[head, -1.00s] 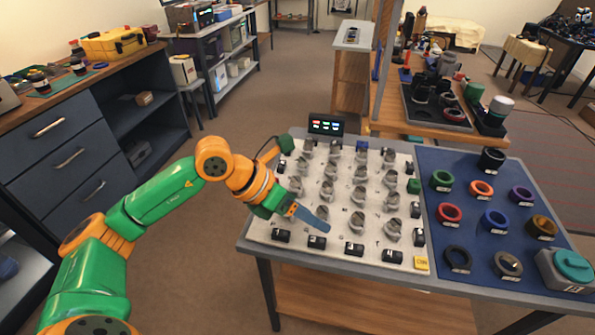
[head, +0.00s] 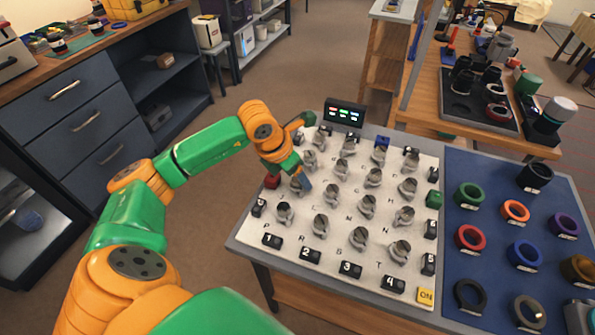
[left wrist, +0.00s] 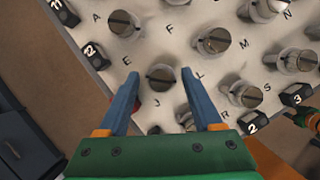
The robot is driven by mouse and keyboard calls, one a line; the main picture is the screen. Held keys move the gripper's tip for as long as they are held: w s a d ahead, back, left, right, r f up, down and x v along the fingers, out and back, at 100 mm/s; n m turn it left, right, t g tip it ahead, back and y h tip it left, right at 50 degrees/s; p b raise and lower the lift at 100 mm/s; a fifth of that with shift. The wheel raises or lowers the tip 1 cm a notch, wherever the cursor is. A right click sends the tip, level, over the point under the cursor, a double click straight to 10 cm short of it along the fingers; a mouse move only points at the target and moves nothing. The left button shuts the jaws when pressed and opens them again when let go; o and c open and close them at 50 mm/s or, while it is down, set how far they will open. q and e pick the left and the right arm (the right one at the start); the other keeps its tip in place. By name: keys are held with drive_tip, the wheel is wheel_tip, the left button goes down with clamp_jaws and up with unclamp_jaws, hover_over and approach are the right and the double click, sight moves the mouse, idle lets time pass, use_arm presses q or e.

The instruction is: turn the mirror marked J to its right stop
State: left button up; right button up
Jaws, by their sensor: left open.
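In the left wrist view, a silver mirror knob (left wrist: 162,77) stands just beyond and between my fingertips, with the letter J printed just below it. A dark line crosses its round face roughly horizontally. My left gripper (left wrist: 162,75) is open, with one blue finger on each side of this knob; I cannot tell whether either touches it. In the head view my left gripper (head: 303,184) points down over the left side of the white mirror board (head: 335,190) and partly hides the knob there.
Numbered black blocks (head: 272,241) line the front edge, and a red block (head: 272,181) is close to the gripper. A small display (head: 344,113) stands behind. A blue mat (head: 495,210) with colored rings lies right.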

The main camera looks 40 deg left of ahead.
use_arm(q)
drive_tip(key=shift+s, duration=0.1)
drive_tip(key=c, duration=0.4)
clamp_jaws()
